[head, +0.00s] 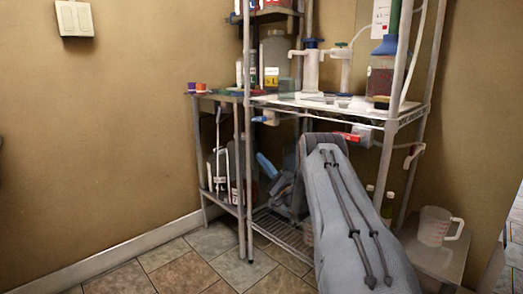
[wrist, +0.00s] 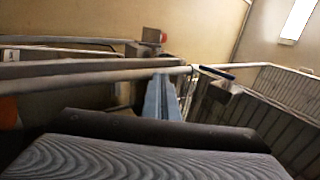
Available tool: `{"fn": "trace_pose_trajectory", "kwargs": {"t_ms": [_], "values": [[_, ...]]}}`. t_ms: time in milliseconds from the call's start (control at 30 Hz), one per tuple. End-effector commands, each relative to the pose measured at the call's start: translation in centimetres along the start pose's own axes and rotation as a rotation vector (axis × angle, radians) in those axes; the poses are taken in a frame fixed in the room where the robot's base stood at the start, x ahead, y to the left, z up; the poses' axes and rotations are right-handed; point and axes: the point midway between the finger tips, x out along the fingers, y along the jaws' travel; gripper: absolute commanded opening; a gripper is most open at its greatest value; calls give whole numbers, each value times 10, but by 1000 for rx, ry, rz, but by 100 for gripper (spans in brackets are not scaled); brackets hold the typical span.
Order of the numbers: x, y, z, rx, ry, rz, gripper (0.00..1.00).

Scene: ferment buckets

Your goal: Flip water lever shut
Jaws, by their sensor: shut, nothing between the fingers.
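Under the wire shelf in the head view is a red lever-like handle (head: 346,136) on a pale fitting. A smaller white fitting with a blue part (head: 260,118) sits at the shelf's left front. I cannot tell which is the water lever. My gripper (head: 262,158) is low and left of the red handle, below the blue-and-white fitting and apart from both. Its blue fingers also show in the wrist view (wrist: 162,80), shut and empty. A dark blue strip (wrist: 216,73) lies just right of the fingertips there; its link to either fitting is unclear.
The metal rack (head: 247,150) has posts close around my gripper. Jars and bottles (head: 273,55) stand on its upper shelf. A measuring jug (head: 436,226) stands on a low surface at right. The tiled floor (head: 180,262) at left is clear.

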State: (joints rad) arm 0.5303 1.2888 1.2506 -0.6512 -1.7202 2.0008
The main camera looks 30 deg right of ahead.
Motion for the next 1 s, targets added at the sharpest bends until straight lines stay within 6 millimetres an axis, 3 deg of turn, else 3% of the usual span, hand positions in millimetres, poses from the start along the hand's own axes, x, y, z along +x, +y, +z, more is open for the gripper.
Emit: {"fn": "trace_pose_trajectory", "kwargs": {"t_ms": [233,767,867,1000], "values": [[-10,9,0,0,-1,-1,0],[-6,10,2,-3,1,5,0],[12,14,14,-33,10,42,0],[63,29,56,-136,31,179,0]]}}
